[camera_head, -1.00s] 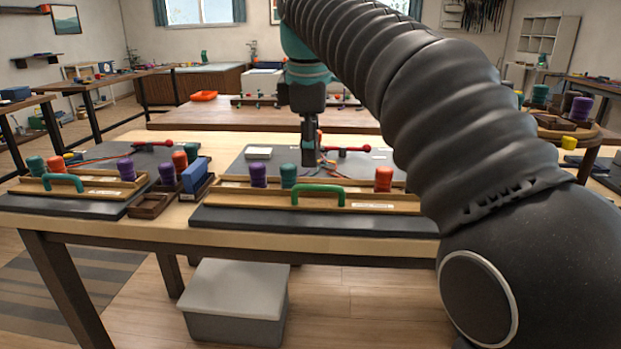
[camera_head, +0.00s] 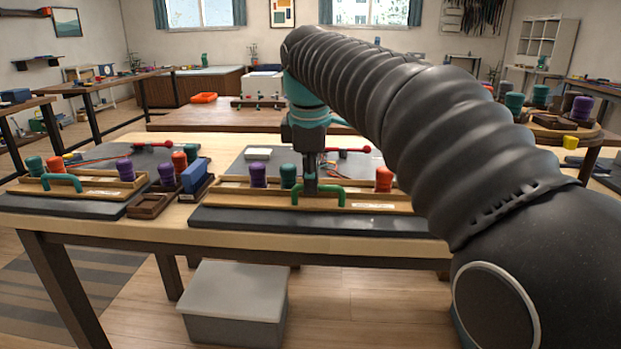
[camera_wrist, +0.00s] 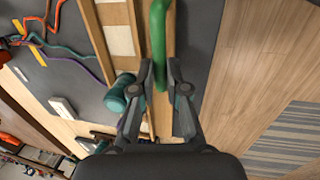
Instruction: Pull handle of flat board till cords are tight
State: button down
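The flat board (camera_head: 235,198) is a long wooden strip along the front of the dark mat on the right part of the table. Its green handle (camera_head: 327,187) arches up from the middle; it also shows in the wrist view (camera_wrist: 158,35). My gripper (camera_head: 310,188) is at the handle's left part. In the wrist view my gripper (camera_wrist: 161,72) has its two fingers apart, with the handle's near end between them; I cannot tell whether they touch it. Coloured cords (camera_wrist: 72,42) lie behind the board on the mat, some curved. My gripper hides part of the handle in the head view.
Purple (camera_head: 258,175), teal (camera_head: 289,176) and orange (camera_head: 384,179) spools stand just behind the board. A blue block (camera_head: 194,176) stands between the two stations.

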jog(key=shift+s+b, duration=0.6)
jog(key=shift+s, duration=1.8)
jog(key=c, duration=1.2)
grip_release()
jog(key=shift+s, duration=0.15)
jog(key=shift+r, duration=0.3)
jog(key=r, duration=0.3)
jog(key=s+r, duration=0.1)
jog(key=r, duration=0.3)
jog(key=s+r, duration=0.1)
jog(key=r, duration=0.3)
jog(key=shift+s+r, duration=0.1)
